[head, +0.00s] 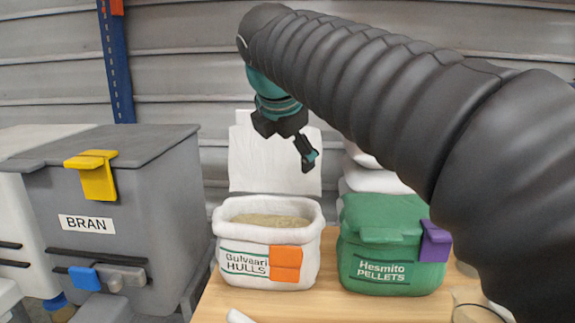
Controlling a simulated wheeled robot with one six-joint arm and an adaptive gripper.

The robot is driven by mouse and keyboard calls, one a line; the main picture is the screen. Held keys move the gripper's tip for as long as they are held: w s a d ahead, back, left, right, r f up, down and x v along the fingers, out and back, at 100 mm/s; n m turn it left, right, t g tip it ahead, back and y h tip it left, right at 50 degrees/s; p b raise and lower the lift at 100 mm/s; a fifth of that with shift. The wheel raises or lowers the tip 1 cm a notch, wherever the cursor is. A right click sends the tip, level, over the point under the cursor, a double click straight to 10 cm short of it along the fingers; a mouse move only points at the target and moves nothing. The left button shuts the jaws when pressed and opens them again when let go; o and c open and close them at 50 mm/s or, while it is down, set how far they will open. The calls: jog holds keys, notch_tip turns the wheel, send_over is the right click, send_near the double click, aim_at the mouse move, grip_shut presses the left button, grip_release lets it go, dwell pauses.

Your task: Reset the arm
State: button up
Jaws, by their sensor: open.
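My gripper (303,150) hangs in the air at the upper middle of the head view, black with teal parts. It is open and nothing shows in it. My arm, in a ribbed dark sleeve, reaches in from the right edge. Below the gripper, and apart from it, stands an open white bag (234,254) labelled Gulvaari Hulls, with tan material inside and an orange clip (286,263) on its front. To the right a closed green container (378,240) labelled Hesmito Pellets has a purple clip (435,241).
A wooden table (318,308) bears the bag and green container. A grey lidded bin (150,200) labelled Bran, with a yellow latch (97,177), stands at left. A white panel (262,172) and white sacks stand behind.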

jog(key=s+d+f+m, duration=0.5)
jog(key=s+f+m, duration=0.2)
jog(key=f+m, duration=0.1)
jog(key=s+d+f+m+g, duration=0.1)
jog(key=s+d+f+m, duration=0.5)
jog(key=s+f+m, duration=0.2)
jog(key=s+d+f+m+g+y, duration=0.1)
jog(key=s+d+f+m, duration=0.4)
jog(key=f+m, duration=0.5)
jog(key=shift+s+d+f, duration=0.1)
jog(key=shift+s+f, duration=0.3)
jog(key=shift+s, duration=0.3)
jog(key=shift+s+d+f, duration=0.1)
jog(key=shift+s+f, duration=0.3)
jog(key=shift+s, duration=0.25)
